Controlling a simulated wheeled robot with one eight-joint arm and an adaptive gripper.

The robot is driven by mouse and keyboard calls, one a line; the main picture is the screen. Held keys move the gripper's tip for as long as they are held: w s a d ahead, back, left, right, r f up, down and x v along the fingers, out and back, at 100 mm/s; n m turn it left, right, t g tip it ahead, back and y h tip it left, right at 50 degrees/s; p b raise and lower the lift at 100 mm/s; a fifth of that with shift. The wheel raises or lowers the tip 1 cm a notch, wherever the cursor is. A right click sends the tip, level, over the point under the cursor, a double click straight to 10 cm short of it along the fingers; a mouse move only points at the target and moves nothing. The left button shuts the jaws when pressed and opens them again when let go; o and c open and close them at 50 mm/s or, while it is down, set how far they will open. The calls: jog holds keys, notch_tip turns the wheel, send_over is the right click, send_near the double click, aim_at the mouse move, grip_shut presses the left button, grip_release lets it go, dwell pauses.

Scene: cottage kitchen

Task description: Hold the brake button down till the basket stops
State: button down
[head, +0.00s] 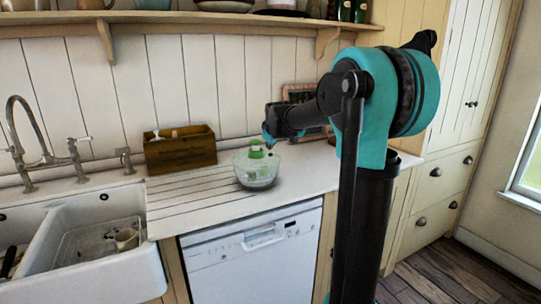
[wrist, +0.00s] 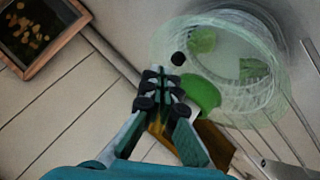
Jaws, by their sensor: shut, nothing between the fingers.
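A salad spinner with a clear bowl (head: 258,175) stands on the white counter, with green parts on top. In the wrist view its see-through round body (wrist: 275,85) fills the upper right, with blurred green pieces inside. A green knob (wrist: 203,92) and a small round black button (wrist: 178,59) show on its near side. My gripper (wrist: 162,78) is shut and empty, its fingertips beside the green knob and just below the black button in the picture. I cannot tell whether they touch. In the head view my gripper (head: 268,140) is just above the spinner's top right.
A wooden box (head: 180,152) stands left of the spinner by the wall. A framed picture (wrist: 38,30) leans behind. The sink (head: 85,235) holds a rack and a mug. The ribbed drainer (head: 185,198) is clear. A shelf (head: 170,20) runs above.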

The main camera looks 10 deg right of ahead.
jog(key=shift+f, duration=0.85)
dwell(2.6)
jog(key=shift+r, duration=0.85)
jog(key=shift+r, duration=2.5)
